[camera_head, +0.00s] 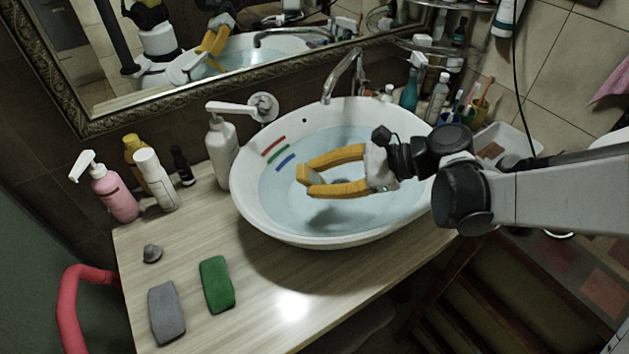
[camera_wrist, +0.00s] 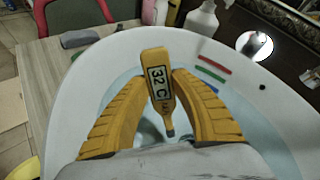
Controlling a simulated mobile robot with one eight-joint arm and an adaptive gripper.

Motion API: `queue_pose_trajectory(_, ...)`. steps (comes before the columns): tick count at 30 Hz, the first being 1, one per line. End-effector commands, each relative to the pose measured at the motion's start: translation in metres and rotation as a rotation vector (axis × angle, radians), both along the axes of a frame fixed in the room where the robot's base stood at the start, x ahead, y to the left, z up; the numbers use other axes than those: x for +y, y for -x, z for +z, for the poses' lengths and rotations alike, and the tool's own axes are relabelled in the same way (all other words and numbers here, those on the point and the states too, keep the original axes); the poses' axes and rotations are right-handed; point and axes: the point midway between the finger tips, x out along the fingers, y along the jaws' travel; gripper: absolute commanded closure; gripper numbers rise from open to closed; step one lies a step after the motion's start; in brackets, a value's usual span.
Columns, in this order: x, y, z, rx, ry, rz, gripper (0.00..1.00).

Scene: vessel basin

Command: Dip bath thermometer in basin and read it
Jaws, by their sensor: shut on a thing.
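My gripper (camera_head: 306,172) is over the white oval basin (camera_head: 262,224), which holds clear bluish water (camera_head: 340,215). Its yellow fingers are shut on the bath thermometer (camera_wrist: 156,84), a small yellow body with a narrow tip pointing down in the wrist view. Its display reads "32 C". In the head view the thermometer blends with the yellow fingertips. A dark shadow shows in the water below the fingers. I cannot tell whether the thermometer's tip touches the water. Red, green and blue strips (camera_head: 278,152) mark the basin's inner wall.
Left of the basin stand a white pump bottle (camera_head: 221,150), a pink pump bottle (camera_head: 115,193) and other bottles. A green sponge (camera_head: 216,284), grey sponge (camera_head: 167,312) and grey knob-like object (camera_head: 151,253) lie on the wooden counter. A tap (camera_head: 343,75) rises behind the basin.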

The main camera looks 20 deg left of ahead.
Motion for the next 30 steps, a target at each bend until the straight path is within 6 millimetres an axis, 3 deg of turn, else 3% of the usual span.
queue_pose_trajectory(11,-0.0069,-0.0085,0.0001,0.0,0.0,-0.001,1.0)
queue_pose_trajectory(30,0.0013,0.0014,-0.0001,0.0,0.0,0.0,1.0)
